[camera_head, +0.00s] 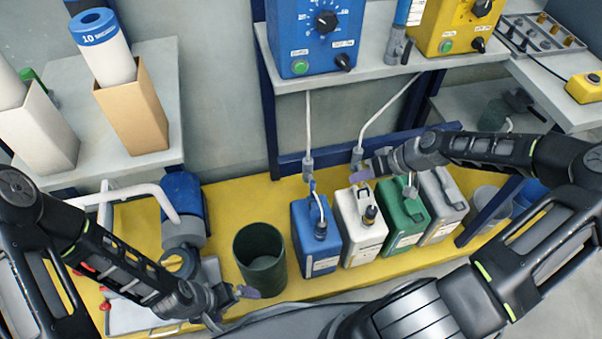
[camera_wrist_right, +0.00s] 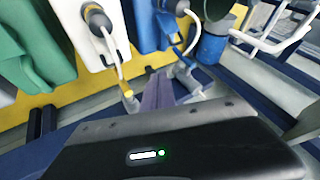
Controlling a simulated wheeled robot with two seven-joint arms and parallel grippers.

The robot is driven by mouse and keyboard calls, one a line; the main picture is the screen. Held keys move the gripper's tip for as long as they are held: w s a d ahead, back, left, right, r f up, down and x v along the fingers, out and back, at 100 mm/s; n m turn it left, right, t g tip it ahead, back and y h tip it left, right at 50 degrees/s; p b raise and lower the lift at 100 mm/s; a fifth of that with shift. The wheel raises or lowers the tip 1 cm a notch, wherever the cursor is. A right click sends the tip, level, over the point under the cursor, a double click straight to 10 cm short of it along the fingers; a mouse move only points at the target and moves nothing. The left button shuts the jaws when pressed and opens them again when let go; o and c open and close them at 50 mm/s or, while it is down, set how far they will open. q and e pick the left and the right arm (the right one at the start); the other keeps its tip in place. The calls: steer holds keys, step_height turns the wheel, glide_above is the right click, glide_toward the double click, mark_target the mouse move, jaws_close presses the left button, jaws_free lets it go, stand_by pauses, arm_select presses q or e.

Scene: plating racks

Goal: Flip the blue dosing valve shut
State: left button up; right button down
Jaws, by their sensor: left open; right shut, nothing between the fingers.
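The dosing valve on the line from the blue box is a grey fitting (camera_head: 308,164) with a small blue part below it, above the blue canister (camera_head: 318,237). In the right wrist view a grey fitting (camera_wrist_right: 187,78) with blue above it lies just beyond my fingertips. My right gripper (camera_head: 362,176) is shut and empty, to the right of the blue line's valve and just below the neighbouring valve (camera_head: 357,154). In the wrist view its purple fingers (camera_wrist_right: 158,92) show no clear contact with a valve. My left gripper (camera_head: 229,305) is open and empty, low on the left.
White (camera_head: 360,228), green (camera_head: 403,220) and grey (camera_head: 442,208) canisters stand right of the blue one on the yellow floor. A dark green bin (camera_head: 260,260) stands left of it. The blue control box (camera_head: 314,35) sits on the shelf above.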

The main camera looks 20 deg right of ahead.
mark_target(313, 190)
steer(key=shift+s+d, duration=0.1)
steer(key=shift+d, duration=0.25)
steer(key=w+a+f+b, duration=0.4)
steer(key=a+f, duration=0.4)
steer(key=shift+w+a+b, duration=0.15)
steer(key=shift+a+b, duration=0.15)
steer(key=shift+b, duration=0.1)
steer(key=shift+a+f+p, duration=0.1)
steer(key=shift+f+p, duration=0.05)
steer(key=shift+p, duration=0.3)
stand_by(1.2)
